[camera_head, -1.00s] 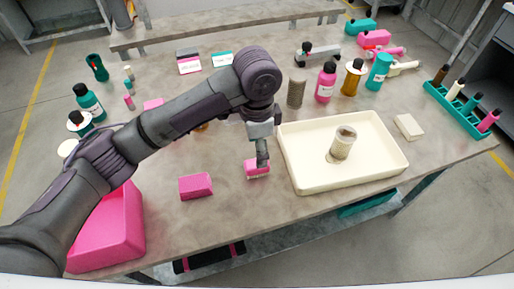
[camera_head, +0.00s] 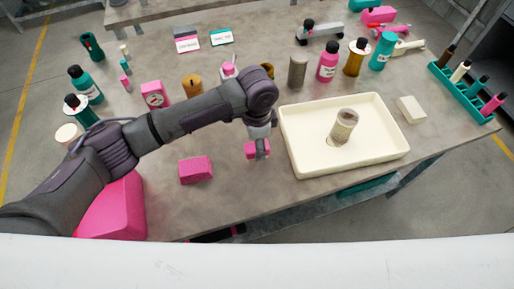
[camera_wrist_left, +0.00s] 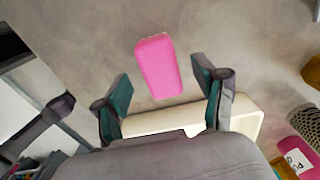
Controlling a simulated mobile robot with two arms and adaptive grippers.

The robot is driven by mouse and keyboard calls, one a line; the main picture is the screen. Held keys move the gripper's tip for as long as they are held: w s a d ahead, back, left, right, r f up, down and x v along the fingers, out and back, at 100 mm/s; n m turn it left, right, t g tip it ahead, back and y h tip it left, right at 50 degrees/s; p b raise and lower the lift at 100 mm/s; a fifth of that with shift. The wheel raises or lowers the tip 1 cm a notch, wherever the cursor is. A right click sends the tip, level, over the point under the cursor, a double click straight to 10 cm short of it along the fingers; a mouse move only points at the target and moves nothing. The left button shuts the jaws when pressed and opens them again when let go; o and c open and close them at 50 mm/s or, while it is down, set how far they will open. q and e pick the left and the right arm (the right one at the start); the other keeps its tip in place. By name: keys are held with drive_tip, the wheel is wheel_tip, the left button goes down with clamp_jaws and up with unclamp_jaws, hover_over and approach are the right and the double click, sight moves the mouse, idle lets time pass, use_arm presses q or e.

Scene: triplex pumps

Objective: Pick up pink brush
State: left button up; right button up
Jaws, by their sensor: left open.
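The pink brush (camera_head: 250,149) lies on the table just left of the cream tray, partly hidden behind my left fingers in the head view. In the left wrist view the brush (camera_wrist_left: 158,68) is a rounded pink block with a rough end at the top. My left gripper (camera_head: 262,151) is at the brush in the head view. In the wrist view its two fingers (camera_wrist_left: 167,95) are spread apart, with the brush beyond and above the gap; no contact shows. My right gripper is not in view.
The cream tray (camera_head: 305,167) holds a grey-brown cup (camera_head: 344,124). A second pink block (camera_head: 195,170) lies left of the brush, and a large pink bin (camera_head: 115,210) sits at the near left. Bottles (camera_head: 327,62) stand behind.

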use_arm(q)
wheel_tip(320, 180, down, 2)
drive_tip(key=shift+f, duration=0.5)
drive_tip(key=shift+c, duration=0.7)
drive_tip(key=c, duration=1.1)
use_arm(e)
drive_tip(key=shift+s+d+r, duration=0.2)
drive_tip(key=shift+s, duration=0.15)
use_arm(q)
drive_tip(key=shift+r, duration=0.15)
